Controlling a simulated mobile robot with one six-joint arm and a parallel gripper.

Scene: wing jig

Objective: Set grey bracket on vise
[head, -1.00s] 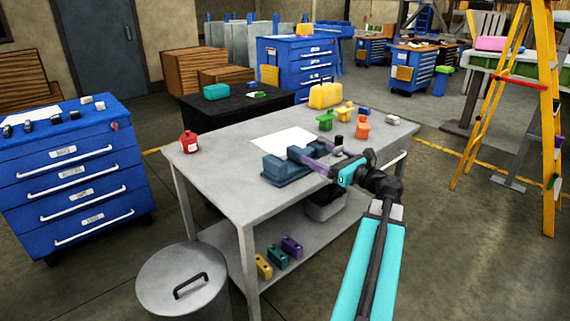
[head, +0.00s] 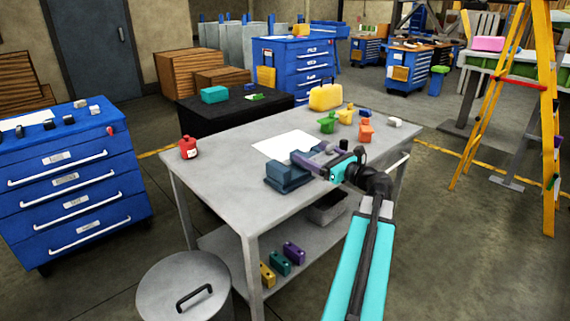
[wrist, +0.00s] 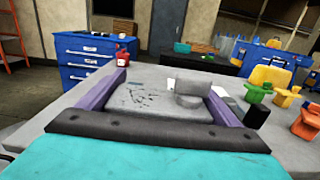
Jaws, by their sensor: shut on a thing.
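The dark blue vise (head: 284,178) stands on the grey workbench (head: 225,190), near its middle. My gripper (head: 318,152) is just right of the vise in the head view, its fingers over the bench. In the wrist view, its two purple fingers (wrist: 165,98) are shut on the grey bracket (wrist: 145,92), a flat speckled plate with a raised block at its right. The bracket is hard to make out in the head view. The vise cannot be made out in the wrist view. I cannot tell the exact gap between bracket and vise.
A red can (head: 188,148) stands at the bench's left, a white sheet (head: 285,146) lies behind the vise. A black cylinder (head: 343,144), a green part (head: 327,123), an orange part (head: 366,132) and a yellow case (head: 325,97) stand on the right side. The bench's front left is clear.

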